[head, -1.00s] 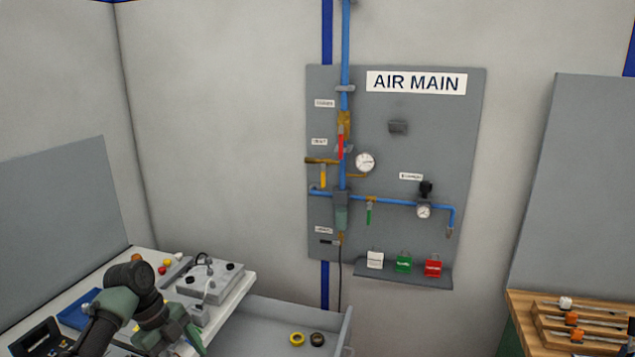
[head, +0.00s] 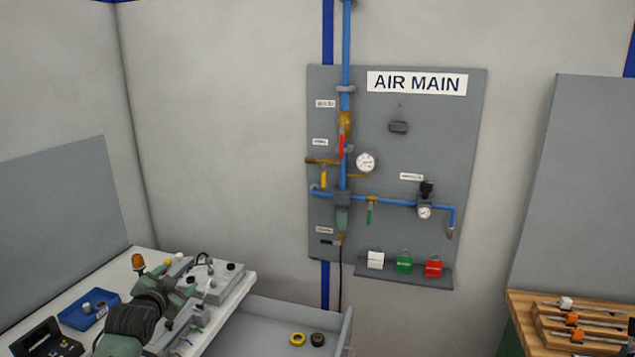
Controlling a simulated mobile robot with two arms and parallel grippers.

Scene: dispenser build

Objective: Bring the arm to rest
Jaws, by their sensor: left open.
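My left arm comes in at the lower left over the white bench. My left gripper (head: 187,308) is low over the bench, beside the grey fixture block (head: 222,282). It is open, and I see nothing between its fingers. My arm hides part of the bench and whatever lies under it. My right gripper is not in view.
A blue tray (head: 72,318) and a dark case (head: 42,342) lie on the bench (head: 122,272), near an orange beacon (head: 138,262). A grey bin (head: 290,312) holds yellow and black rings. The air main panel (head: 440,140) hangs behind. A wooden rack (head: 540,335) stands right.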

